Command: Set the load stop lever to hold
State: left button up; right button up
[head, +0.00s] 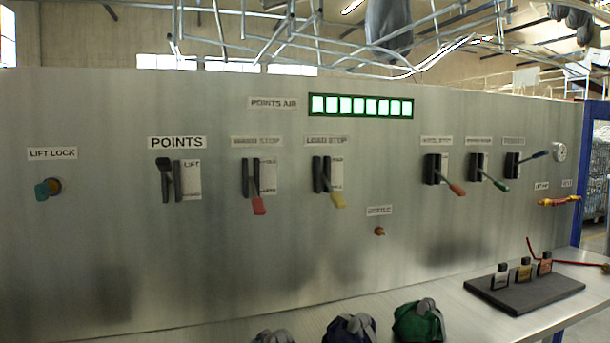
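The load stop lever (337,198) is on the upright metal panel (330,250), under the "LOAD STOP" label (326,141). It has a yellow grip and a dark slotted base (317,175). The grip end points down and slightly right. A small white plate (336,173) beside the slot carries faint words at its top and bottom, too small to read surely. Neither of my grippers is in view, and nothing touches the lever.
A red-gripped lever (259,205) is close on the left, and the points lever (164,178) farther left. Several levers, including a green-gripped one (501,185), are to the right. Bags, one green (418,322), are at the bottom edge. A dark tag board (525,291) lies on the ledge.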

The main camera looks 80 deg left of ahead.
aim_at(338, 201)
jog(key=u, duration=2.5)
